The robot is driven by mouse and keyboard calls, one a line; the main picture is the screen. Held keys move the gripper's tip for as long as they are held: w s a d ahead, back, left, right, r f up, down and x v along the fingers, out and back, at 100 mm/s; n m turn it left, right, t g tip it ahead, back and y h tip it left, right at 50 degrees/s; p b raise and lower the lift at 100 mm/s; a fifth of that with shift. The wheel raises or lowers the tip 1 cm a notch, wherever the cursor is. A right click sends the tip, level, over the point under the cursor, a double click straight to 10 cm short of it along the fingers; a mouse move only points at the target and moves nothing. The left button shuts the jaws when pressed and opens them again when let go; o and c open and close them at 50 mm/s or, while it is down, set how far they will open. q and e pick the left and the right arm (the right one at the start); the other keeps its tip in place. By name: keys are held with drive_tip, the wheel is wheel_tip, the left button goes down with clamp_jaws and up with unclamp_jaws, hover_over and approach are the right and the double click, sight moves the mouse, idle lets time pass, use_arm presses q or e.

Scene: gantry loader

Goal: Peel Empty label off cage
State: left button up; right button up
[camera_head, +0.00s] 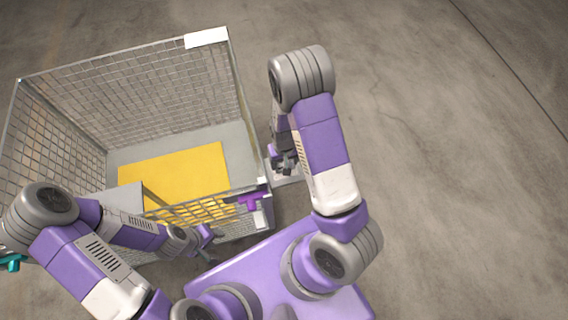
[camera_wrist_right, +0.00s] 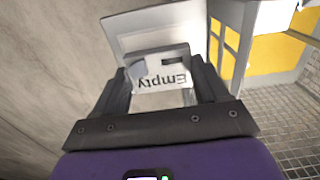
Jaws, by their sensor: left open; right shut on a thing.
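The wire mesh cage (camera_head: 128,52) stands at the left in the head view, with yellow sheeting inside. The white label printed "Empty" (camera_wrist_right: 163,80) shows upside down in the right wrist view, in front of a pale plate (camera_wrist_right: 155,28). My right gripper (camera_wrist_right: 160,82) is shut on this label, one finger at each side. I cannot tell whether the label still touches the plate. In the head view my right gripper (camera_head: 285,165) is beside the cage's right side, mostly hidden by its arm. My left gripper (camera_head: 207,242) is open and empty, close to the cage's near side.
A purple latch-like part (camera_head: 252,201) sits at the cage's near right corner. A white plate (camera_head: 207,38) is on the cage's far top rim. A teal part (camera_head: 12,263) shows at the left edge. The concrete floor (camera_head: 450,150) to the right is clear.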

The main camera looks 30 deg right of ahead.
wheel_tip(320, 180, up, 7)
drive_tip(key=shift+r+p, duration=0.15)
drive_tip(key=shift+p, duration=0.45)
drive_tip(key=shift+r+p, duration=1.75)
drive_tip(key=shift+r, duration=0.3)
